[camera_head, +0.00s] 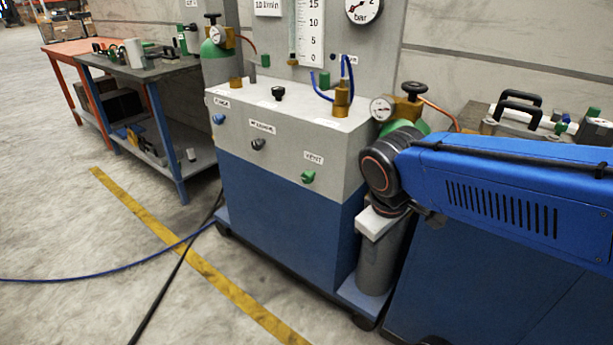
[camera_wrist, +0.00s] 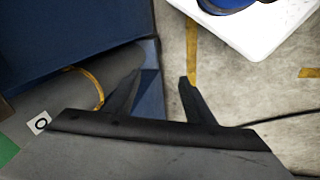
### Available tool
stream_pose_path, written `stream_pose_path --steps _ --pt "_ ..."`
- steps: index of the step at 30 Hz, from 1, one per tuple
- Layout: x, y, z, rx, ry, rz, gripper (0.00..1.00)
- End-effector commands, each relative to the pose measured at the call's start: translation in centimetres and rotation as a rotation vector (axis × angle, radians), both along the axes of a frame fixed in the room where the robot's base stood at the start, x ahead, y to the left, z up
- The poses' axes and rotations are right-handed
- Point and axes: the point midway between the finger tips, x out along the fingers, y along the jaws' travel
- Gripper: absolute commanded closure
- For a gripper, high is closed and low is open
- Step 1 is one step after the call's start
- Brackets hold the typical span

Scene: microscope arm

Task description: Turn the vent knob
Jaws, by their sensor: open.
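The vent knob (camera_head: 308,177) is a small green knob on the sloping grey front of the blue-and-grey cabinet (camera_head: 285,225). It sits just below a white VENT label (camera_head: 313,158). My arm reaches in from the right in the head view, and its end is right of the knob, apart from it, by the grey cylinder. My gripper (camera_wrist: 160,78) shows in the wrist view with its two dark fingers spread and nothing between them. The vent knob cannot be made out in the wrist view.
A blue knob (camera_head: 218,119) and a black knob (camera_head: 257,144) share the cabinet front. A grey gas cylinder (camera_head: 377,268) with a gauge stands at the cabinet's right side, close to my arm. Floor in front is open, with a yellow line (camera_head: 215,275) and hoses.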

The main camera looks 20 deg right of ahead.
Motion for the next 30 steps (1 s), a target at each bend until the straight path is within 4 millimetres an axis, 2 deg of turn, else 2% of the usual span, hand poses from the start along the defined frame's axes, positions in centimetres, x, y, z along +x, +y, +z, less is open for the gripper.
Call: stream_pose_path --steps 9,17,23,30 --pt "3.5 -0.5 -1.2 -0.299 0.257 0.34 0.51" --pt "7.4 0.4 -1.4 -0.559 0.445 0.607 0.51" --pt "10.9 2.4 -1.3 -0.772 0.576 0.8 0.51" --pt "15.3 6.7 -1.3 -1.049 0.716 1.013 0.51"
